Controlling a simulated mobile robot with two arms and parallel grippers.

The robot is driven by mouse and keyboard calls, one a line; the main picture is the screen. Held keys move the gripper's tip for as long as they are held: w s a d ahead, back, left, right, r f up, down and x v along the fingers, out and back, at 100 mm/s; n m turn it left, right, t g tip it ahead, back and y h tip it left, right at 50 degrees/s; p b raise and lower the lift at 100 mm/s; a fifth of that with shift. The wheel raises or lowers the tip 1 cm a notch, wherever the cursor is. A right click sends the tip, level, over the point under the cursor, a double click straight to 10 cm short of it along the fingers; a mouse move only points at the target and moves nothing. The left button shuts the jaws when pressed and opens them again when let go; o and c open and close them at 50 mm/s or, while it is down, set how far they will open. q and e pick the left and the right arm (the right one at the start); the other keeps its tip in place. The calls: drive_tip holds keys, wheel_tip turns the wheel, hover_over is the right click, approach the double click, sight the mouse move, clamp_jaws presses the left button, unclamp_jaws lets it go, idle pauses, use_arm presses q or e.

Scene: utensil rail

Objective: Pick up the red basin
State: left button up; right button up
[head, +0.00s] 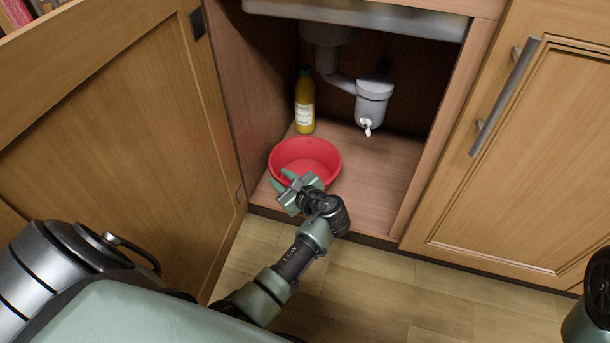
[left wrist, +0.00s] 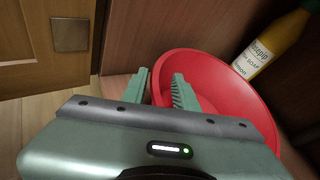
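The red basin (head: 312,153) sits on the cabinet floor under the sink, near the front left of the opening. It also shows in the left wrist view (left wrist: 225,90). My left gripper (head: 281,180) is at the basin's near left side. In the left wrist view its two fingers (left wrist: 161,88) are apart, with the basin's left rim between them. The right finger is over the inside of the basin and the left finger is outside it. The gripper body hides the near part of the basin. My right gripper is not in view.
A yellow bottle (head: 305,103) stands behind the basin. A white drain trap (head: 372,100) hangs to the right. The open cabinet door (head: 120,130) and the left side wall are close on the left. The cabinet floor (head: 380,180) right of the basin is clear.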

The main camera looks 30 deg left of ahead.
use_arm(q)
drive_tip(key=shift+c, duration=0.3)
clamp_jaws()
idle(1.1)
